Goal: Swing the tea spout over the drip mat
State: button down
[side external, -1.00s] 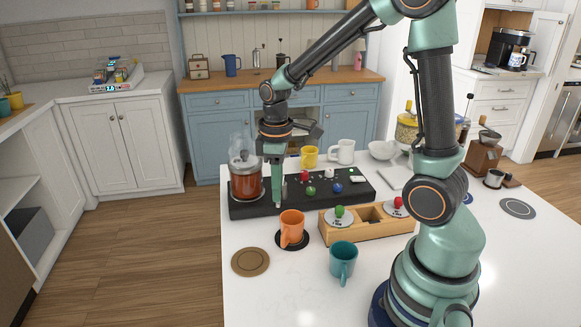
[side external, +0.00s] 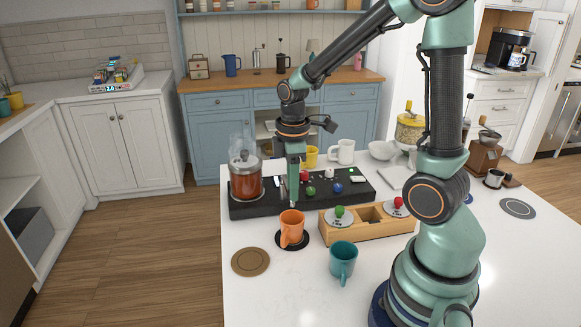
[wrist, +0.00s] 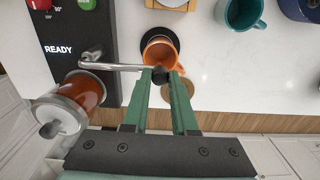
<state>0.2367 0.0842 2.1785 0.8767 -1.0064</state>
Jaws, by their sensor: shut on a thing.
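The tea spout (wrist: 120,67) is a bent silver tube running right from the black tea machine (wrist: 62,38), with a dark tip. In the wrist view my gripper (wrist: 161,76) is shut on that tip. The side external view shows my gripper (side external: 292,205) pointing down just above and behind the orange mug (side external: 291,226). The mug stands on a dark round mat (side external: 279,241), seemingly the drip mat, and also shows in the wrist view (wrist: 162,48). In the wrist view the spout tip overlaps the mug's near edge. The spout is hard to make out from the side.
A steaming glass tea jar (side external: 246,184) sits at the machine's left. A brown coaster (side external: 250,262) and a teal mug (side external: 342,262) lie in front. A wooden holder (side external: 370,228) with red and green knobs is right.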

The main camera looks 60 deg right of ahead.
jog(key=shift+d+r, duration=0.1)
jog(key=c, duration=0.7)
grip_release()
notch_tip(320, 180, up, 12)
jog(key=s+a+m+t, duration=0.4)
jog(key=a+m+t, duration=0.1)
jog(key=a+m, duration=0.3)
jog(key=shift+m+t, duration=0.3)
jog(key=shift+m, duration=0.1)
